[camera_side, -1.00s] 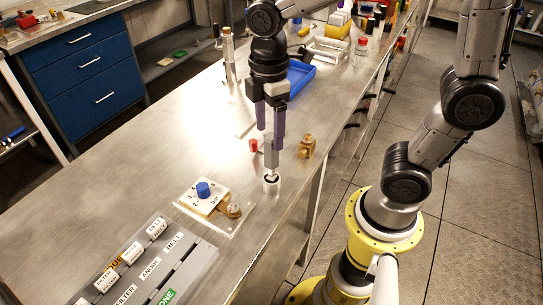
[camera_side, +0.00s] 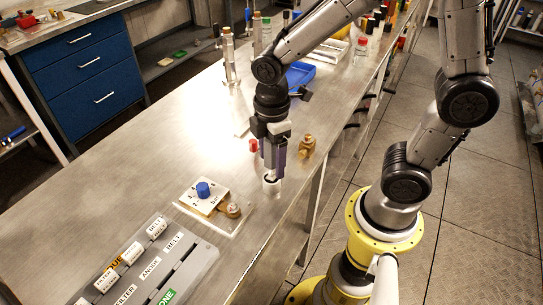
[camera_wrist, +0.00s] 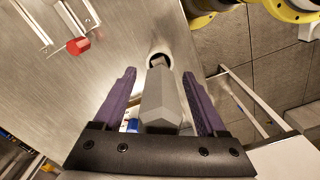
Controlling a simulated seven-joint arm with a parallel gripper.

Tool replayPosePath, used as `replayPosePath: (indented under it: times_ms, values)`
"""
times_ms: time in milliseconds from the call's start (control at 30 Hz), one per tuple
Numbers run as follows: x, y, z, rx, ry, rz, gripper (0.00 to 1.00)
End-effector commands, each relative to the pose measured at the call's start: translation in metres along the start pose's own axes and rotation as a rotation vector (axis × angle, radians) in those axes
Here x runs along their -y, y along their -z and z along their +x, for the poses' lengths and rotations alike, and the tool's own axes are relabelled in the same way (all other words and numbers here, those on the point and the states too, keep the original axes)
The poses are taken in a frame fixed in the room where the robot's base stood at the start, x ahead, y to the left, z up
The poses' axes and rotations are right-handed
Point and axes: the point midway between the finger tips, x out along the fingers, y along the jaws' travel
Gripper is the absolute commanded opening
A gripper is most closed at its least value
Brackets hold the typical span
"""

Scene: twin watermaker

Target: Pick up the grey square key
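The grey square key (camera_wrist: 160,98) stands upright in a small white round holder (camera_side: 271,186) near the bench's right edge. My gripper (camera_side: 273,170) points down over it. In the wrist view, my gripper's two purple fingers (camera_wrist: 159,75) stand on either side of the key, with visible gaps to it. My gripper is open and holds nothing. In the side view the fingers hide most of the key.
A brass fitting (camera_side: 307,146) stands close to the right of my gripper, and a red-ended part (camera_side: 253,146) lies to its left. A white plate with a blue knob (camera_side: 203,189) and a grey labelled rack (camera_side: 188,262) lie nearer the camera. The bench's left part is clear.

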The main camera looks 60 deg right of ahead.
Motion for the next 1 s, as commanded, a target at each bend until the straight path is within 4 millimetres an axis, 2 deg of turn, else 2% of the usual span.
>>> replayPosePath:
  times_ms: [33,400,767,1000]
  values:
    - [0.0,0.0,0.0,0.0,0.0,0.0,0.64]
    - [0.0,0.0,-0.001,-0.001,-0.001,0.0,0.0]
    - [-0.001,0.001,-0.004,-0.002,-0.003,0.0,0.0]
    - [-0.001,0.001,-0.026,-0.004,-0.005,0.0,0.0]
